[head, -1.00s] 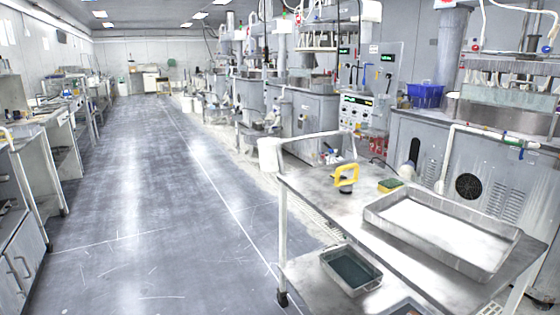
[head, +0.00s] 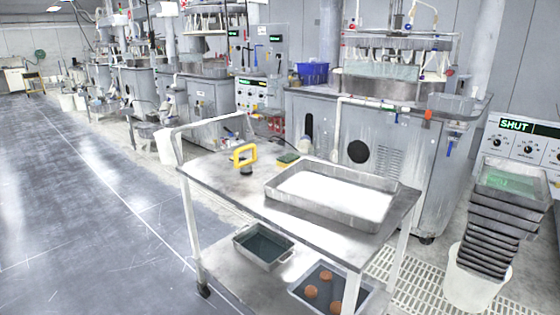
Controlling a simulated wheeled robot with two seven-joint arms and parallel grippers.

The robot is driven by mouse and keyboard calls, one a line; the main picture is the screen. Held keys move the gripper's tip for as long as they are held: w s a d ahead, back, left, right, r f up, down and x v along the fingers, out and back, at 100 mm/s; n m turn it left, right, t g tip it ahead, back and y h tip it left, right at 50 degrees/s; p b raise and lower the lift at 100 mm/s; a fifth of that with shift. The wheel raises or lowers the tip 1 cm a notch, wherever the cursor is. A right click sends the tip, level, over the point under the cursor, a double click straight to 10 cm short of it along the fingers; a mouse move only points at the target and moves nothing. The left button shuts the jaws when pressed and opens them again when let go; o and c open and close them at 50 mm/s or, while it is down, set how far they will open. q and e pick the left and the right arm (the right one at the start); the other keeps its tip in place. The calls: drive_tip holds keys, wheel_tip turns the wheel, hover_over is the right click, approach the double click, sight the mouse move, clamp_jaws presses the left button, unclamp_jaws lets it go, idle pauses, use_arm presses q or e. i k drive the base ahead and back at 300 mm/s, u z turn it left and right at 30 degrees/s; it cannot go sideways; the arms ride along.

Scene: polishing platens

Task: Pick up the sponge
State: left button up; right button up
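The sponge (head: 288,158) is small, with yellow and green parts. It lies on the top shelf of a metal cart (head: 221,174), near the cart's back edge. A yellow-handled tool (head: 245,155) stands to its left, and a large metal tray (head: 273,191) with a white inside is to its right and nearer me. The sponge and the tray look close together; I cannot tell whether they touch. Neither of my grippers shows in the head view.
The cart's lower shelf holds a grey bin (head: 264,262) and a tray with orange-brown round pieces (head: 311,292). A stack of dark trays in a white bucket (head: 476,280) stands at right. Machines line the back. The floor at left (head: 70,220) is clear.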

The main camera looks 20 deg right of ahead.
sight(286, 160)
drive_tip(key=u, duration=0.6)
drive_tip(key=i, duration=1.3)
